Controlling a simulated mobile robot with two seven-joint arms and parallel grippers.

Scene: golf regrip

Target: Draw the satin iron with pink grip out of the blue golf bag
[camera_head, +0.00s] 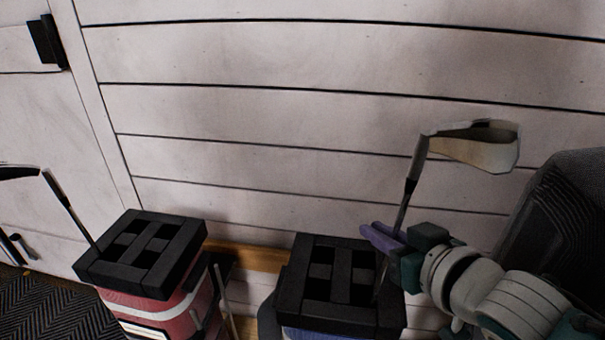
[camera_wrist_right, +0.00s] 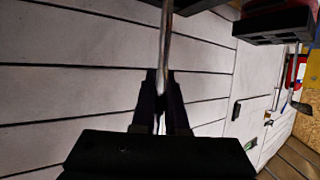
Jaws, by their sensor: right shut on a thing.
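The iron's satin head (camera_head: 480,150) stands above the blue golf bag's black divided top (camera_head: 340,318), with its shaft running down into a right-hand slot. The grip end is hidden in the bag, so its colour cannot be seen. My right gripper (camera_head: 384,240) is shut on the shaft, a little above the bag top. In the right wrist view the shaft (camera_wrist_right: 166,40) runs between the two dark fingers (camera_wrist_right: 161,95). The blue bag body (camera_head: 310,334) shows only as a strip at the bottom. My left gripper is not in view.
A red golf bag (camera_head: 175,308) stands to the left, with another club (camera_head: 66,205) in its black top. A dark ribbed object (camera_head: 570,220) stands at the right, behind my right arm. A white plank wall (camera_head: 300,120) is close behind the bags.

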